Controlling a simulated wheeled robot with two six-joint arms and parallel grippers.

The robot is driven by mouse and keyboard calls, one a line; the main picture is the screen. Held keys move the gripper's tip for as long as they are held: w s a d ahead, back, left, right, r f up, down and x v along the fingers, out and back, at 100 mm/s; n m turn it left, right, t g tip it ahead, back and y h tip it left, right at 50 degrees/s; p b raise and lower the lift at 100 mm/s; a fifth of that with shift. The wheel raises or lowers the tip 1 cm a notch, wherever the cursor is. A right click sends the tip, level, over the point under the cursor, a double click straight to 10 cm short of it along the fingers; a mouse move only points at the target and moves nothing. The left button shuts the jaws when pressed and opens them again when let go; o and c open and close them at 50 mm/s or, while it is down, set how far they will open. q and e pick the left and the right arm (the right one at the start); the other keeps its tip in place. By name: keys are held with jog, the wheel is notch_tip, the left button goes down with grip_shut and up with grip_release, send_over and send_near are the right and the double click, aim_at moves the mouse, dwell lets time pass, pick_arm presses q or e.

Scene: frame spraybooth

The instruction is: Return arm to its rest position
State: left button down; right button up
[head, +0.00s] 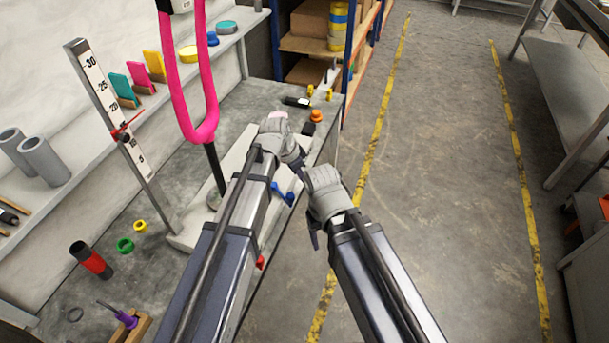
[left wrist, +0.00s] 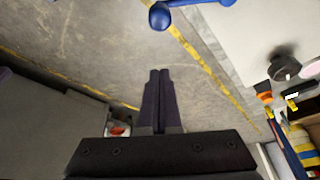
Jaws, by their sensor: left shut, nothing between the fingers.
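My left arm reaches in from the left over the bench in the head view, with its wrist near the bench's right edge. My left gripper (left wrist: 158,73) shows clearly in the left wrist view: its two dark fingers are together with nothing between them, over the floor. In the head view its fingers are small and partly hidden behind the wrist. My right arm stretches forward over the floor beside the bench, its wrist close to the left one. My right gripper (head: 314,238) is mostly hidden under its wrist, so its fingers cannot be read.
A pink U-shaped frame (head: 205,135) stands on a black post left of my left arm. A blue handle (head: 284,194) lies close to my arms; it also shows in the left wrist view (left wrist: 160,16). A height scale (head: 105,100) stands further left. The aisle floor (head: 450,180) is clear.

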pick_arm(q)
jog(key=p+v, duration=0.3)
jog(key=v, duration=0.1)
jog(key=shift+a+r, duration=0.15)
pick_arm(e)
notch_tip(320, 180, up, 4)
jog(key=shift+r, duration=0.1)
